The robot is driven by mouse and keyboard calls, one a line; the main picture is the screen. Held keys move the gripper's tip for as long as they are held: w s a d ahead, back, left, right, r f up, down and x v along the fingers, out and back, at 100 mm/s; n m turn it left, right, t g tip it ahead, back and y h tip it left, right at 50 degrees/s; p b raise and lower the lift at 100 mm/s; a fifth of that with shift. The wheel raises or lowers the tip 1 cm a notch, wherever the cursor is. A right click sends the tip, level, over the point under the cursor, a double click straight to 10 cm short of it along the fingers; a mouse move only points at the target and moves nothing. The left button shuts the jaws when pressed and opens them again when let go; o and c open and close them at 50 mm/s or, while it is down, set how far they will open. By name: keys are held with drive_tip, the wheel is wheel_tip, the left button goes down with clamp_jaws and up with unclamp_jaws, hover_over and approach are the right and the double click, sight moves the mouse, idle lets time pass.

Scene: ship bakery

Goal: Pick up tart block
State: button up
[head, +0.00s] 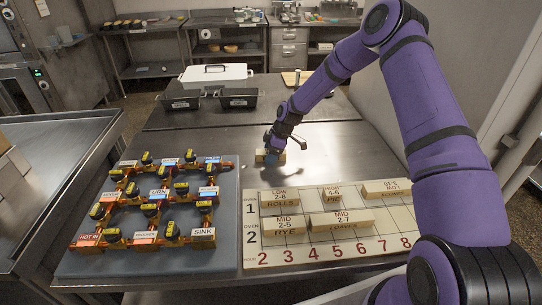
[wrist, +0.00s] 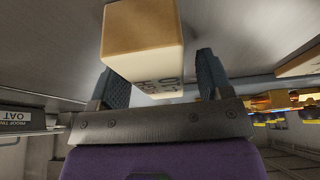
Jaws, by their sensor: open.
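A small cream block with a tan side (head: 261,156) sits on the steel table behind the board, under my arm's end. In the wrist view the block (wrist: 143,45) shows dark lettering, partly hidden and not readable, so I cannot confirm that it is the tart block. My gripper (head: 277,145) is at the block; in the wrist view its two blue-grey fingers (wrist: 163,82) are apart, one on each side of the block's near end. I cannot tell whether either finger touches it.
A numbered oven board (head: 335,248) with several labelled blocks lies in front. A grey mat (head: 100,262) with orange pipes and valves is at left. Black tins (head: 239,103) and a white lidded box (head: 216,76) stand behind. Bare steel lies left of the block.

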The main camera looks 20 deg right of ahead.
drive_tip(key=c, duration=1)
drive_tip(key=shift+c, duration=0.2)
